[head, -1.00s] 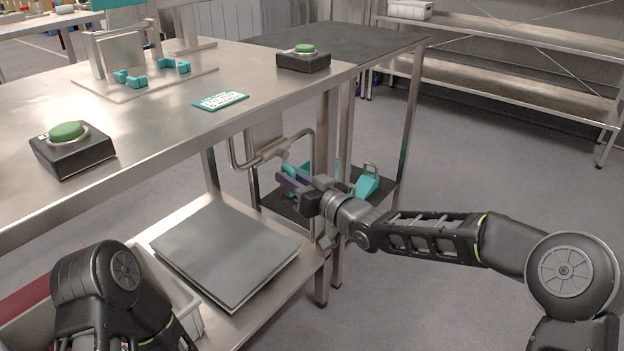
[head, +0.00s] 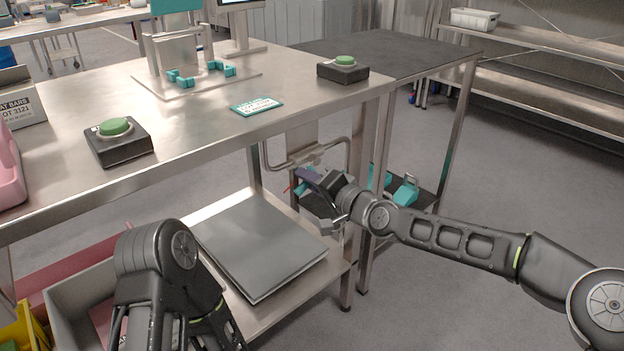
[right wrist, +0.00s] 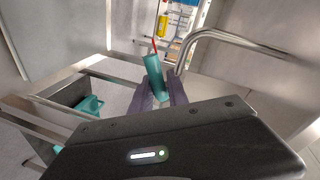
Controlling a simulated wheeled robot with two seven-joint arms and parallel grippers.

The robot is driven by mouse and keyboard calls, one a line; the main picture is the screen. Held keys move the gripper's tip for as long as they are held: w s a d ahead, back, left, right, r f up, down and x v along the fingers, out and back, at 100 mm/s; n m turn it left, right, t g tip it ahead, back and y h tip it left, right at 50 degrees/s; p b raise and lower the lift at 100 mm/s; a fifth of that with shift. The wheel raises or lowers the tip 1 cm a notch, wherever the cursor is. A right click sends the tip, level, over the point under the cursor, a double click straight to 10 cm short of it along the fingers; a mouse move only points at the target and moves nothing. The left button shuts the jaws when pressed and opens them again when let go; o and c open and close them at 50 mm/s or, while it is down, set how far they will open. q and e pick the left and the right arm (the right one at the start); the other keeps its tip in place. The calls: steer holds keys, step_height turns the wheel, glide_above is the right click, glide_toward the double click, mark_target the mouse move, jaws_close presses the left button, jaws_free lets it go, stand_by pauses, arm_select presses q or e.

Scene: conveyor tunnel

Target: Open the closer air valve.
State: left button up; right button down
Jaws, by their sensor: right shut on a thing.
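A bent metal pipe with an air valve (head: 306,157) in its middle is under the far end of the steel table. My right gripper (head: 305,178) is just below it, with dark purple fingers. In the right wrist view, my right gripper (right wrist: 158,92) is shut on a teal handle (right wrist: 153,78), with a thin red piece (right wrist: 155,46) beyond its top. The pipe (right wrist: 205,36) passes right of the handle there. In the head view the fingers hide most of the handle, and its lever angle is unclear. My left arm shows at lower left, but its gripper is out of view.
The steel table (head: 215,125) carries two black boxes with green buttons, the near one (head: 117,141) and the far one (head: 343,69), plus a teal-and-white card (head: 257,106). A grey plate (head: 262,245) lies on the lower shelf. Teal objects (head: 405,191) sit on a dark shelf right of the gripper.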

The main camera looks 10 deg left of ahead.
steer(key=m, duration=0.1)
steer(key=r+m, duration=0.1)
steer(key=m+g+p, duration=0.1)
steer(key=m, duration=0.1)
steer(key=shift+r+y, duration=0.3)
steer(key=shift+s, duration=0.1)
steer(key=c, duration=1.6)
jaws_free()
steer(key=shift+d, duration=0.1)
steer(key=shift+o, duration=1.3)
steer(key=shift+r, duration=0.15)
steer(key=shift+s, duration=0.1)
steer(key=p+v, duration=0.1)
steer(key=v, duration=0.6)
steer(key=shift+d, duration=0.25)
steer(key=shift+s, duration=0.15)
